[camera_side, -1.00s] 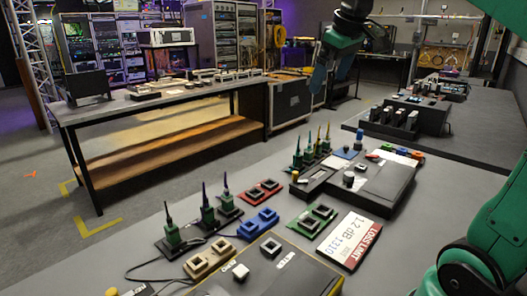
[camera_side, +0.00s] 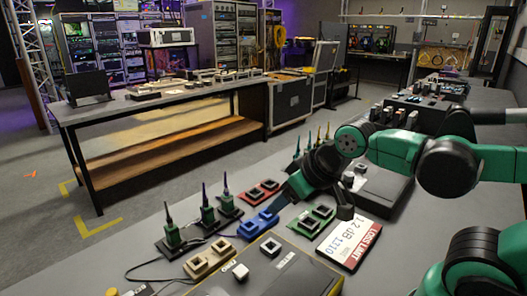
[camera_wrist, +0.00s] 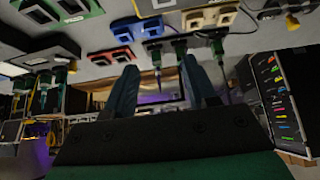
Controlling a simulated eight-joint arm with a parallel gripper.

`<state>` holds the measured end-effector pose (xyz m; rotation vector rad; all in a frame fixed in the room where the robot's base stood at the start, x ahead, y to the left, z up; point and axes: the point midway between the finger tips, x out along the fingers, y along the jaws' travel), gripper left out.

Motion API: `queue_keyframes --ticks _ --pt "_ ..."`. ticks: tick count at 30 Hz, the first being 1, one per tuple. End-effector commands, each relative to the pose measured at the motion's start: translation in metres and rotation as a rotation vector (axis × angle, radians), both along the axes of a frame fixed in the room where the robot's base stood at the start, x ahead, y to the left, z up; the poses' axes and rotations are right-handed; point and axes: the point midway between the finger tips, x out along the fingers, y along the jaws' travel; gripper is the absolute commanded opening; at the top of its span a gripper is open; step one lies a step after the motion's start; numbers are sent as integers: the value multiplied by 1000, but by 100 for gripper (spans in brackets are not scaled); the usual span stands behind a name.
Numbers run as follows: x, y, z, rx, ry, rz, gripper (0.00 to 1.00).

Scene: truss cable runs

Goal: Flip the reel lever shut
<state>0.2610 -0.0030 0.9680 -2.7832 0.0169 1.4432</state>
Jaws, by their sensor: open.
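I cannot make out a reel lever in either view. Small reel-like coloured coils (camera_side: 372,40) stand on a far bench at the back, too small to show a lever. My gripper (camera_side: 278,204) is low over the front table, tilted down, close to the blue two-socket block. In the wrist view my gripper (camera_wrist: 159,63) shows two blue fingers spread apart with nothing held between them. Past the fingers stand dark green connectors with thin upright tips (camera_wrist: 180,48); they show in the side view left of the gripper (camera_side: 208,212).
Blue (camera_side: 258,221), red (camera_side: 264,191), tan (camera_side: 209,257) and green (camera_side: 313,219) socket blocks surround the gripper. A white-and-red loss limit card (camera_side: 349,241) lies right of it. A black-and-yellow box (camera_side: 285,277) is in front. Thin cables (camera_side: 155,266) lie at lower left.

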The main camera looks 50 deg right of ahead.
Motion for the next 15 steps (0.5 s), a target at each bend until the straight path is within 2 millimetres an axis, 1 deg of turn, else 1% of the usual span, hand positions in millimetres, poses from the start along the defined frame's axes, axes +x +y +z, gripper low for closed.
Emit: queue_keyframes --ticks 1,2,3,4,5,9,11,15 --pt "5 -3 5 0 6 -12 35" --pt "9 -6 8 0 10 -22 26" --pt "14 -10 12 0 18 -37 15" --pt "19 -14 16 0 25 -49 6" --pt "25 -19 20 1 33 -63 0" --pt "54 -44 36 6 72 -135 0" --pt "67 -56 40 8 90 -166 0" --pt "96 -88 45 16 130 -237 0"
